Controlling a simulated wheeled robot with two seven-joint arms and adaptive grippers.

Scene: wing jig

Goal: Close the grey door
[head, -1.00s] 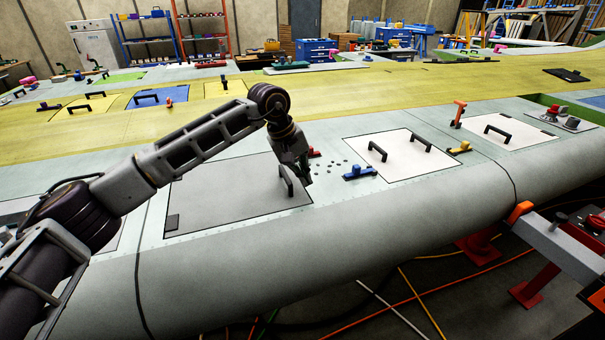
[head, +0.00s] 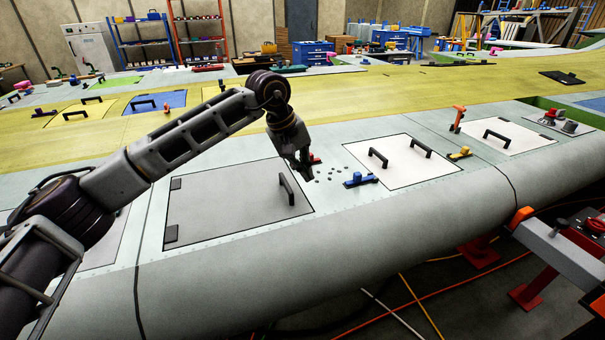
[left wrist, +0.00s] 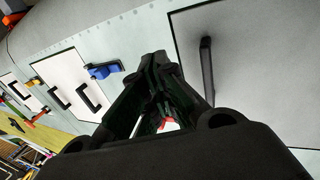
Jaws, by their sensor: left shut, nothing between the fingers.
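The grey door (head: 228,205) lies flat in the pale green wing surface, flush with it as far as I can see. It has dark hinges at its left edge and a black handle (head: 287,189) near its right edge. My left gripper (head: 307,177) is shut and empty, just right of the handle and apart from it, above the wing skin. In the left wrist view the grey door (left wrist: 262,70) fills the right side, its handle (left wrist: 207,70) stands beside the shut left gripper (left wrist: 158,62). My right gripper is not in view.
A blue latch (head: 360,180) and a red latch (head: 314,159) sit right of the grey door, with small dark holes between. A white panel (head: 403,163) with two black handles lies further right. An orange-tipped clamp stand (head: 522,217) stands at the front right.

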